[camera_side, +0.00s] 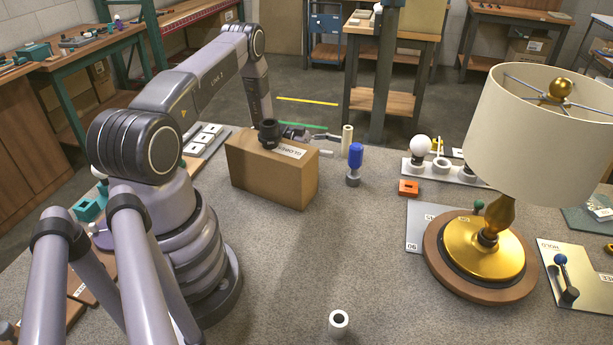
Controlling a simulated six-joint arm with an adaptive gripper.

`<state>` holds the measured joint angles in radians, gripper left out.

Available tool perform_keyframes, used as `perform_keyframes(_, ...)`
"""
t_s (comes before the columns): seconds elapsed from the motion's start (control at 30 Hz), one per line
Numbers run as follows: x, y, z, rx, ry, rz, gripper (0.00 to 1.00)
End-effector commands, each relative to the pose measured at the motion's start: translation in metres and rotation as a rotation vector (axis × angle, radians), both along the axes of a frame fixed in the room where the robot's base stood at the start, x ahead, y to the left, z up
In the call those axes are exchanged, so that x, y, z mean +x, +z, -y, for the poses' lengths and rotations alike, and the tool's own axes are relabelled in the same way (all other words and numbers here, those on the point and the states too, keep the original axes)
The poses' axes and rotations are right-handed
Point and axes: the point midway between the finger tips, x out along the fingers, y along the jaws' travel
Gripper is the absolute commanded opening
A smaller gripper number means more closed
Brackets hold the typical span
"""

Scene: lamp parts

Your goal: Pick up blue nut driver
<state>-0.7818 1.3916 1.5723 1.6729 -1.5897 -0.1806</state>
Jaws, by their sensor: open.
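The blue nut driver (355,155) stands upright, its blue handle up, in a small grey holder (353,178) on the grey bench, just right of a cardboard box. My gripper (318,142) is low behind the box, to the left of the driver and apart from it. It points right and is open, with nothing seen between its fingers. The box hides part of my wrist and gripper, so its exact distance from the driver is hard to tell.
A cream cylinder (347,138) stands behind the driver. An orange block (408,188), a white bulb (421,147) and a large lamp (480,245) are to the right.

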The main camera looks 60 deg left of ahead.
Motion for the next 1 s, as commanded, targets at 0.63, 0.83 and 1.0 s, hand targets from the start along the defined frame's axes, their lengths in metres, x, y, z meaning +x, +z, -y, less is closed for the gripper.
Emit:
perform_keyframes(0.63,0.041,0.0,0.051,0.0,0.002,-0.001,0.69)
perform_keyframes(0.83,0.041,0.0,0.051,0.0,0.003,-0.001,0.58)
perform_keyframes(1.0,0.041,0.0,0.051,0.0,0.003,-0.002,0.36)
